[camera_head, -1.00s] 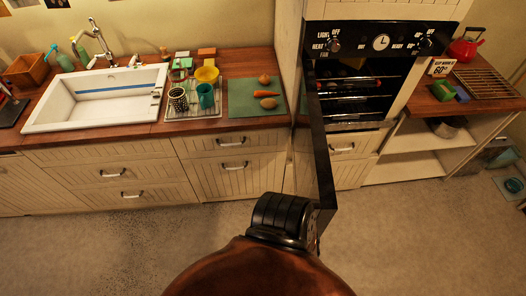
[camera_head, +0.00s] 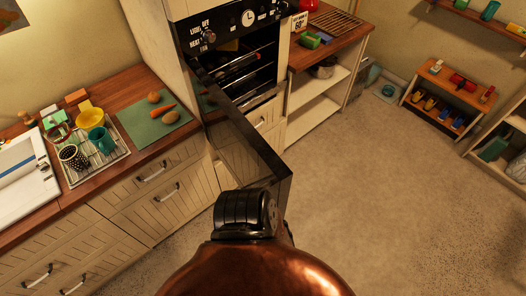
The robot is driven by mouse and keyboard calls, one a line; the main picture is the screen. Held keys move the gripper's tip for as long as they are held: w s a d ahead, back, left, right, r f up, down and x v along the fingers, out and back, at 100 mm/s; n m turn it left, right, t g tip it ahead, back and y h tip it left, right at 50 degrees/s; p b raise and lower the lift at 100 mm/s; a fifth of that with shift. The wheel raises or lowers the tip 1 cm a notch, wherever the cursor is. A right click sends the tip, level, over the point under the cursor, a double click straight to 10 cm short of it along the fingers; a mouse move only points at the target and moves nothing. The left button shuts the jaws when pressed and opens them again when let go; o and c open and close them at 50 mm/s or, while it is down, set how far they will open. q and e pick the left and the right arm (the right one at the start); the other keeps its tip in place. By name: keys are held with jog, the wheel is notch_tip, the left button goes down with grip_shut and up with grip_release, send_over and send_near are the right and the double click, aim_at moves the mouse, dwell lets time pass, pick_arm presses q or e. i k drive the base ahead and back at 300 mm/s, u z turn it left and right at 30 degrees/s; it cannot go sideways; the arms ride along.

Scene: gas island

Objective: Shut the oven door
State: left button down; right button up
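The black oven (camera_head: 268,68) is built into the tall cream cabinet at upper centre, with racks visible inside. Its black door (camera_head: 240,140) hangs wide open, sticking out toward me, hinged on the left side of the opening. A copper-coloured arm part of mine with a black joint rises from the bottom centre, just in front of the door's near lower end. It overlaps the door in the picture; I cannot tell whether they touch. Neither gripper can be seen.
A counter at left holds a white sink (camera_head: 22,180), a dish rack (camera_head: 95,165) and a green cutting board (camera_head: 155,118) with vegetables. A wooden shelf unit (camera_head: 330,45) stands right of the oven. Small shelves (camera_head: 450,98) stand at far right. The floor (camera_head: 380,200) at right is clear.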

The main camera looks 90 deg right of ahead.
aim_at(251, 162)
jog(key=z, duration=3.25)
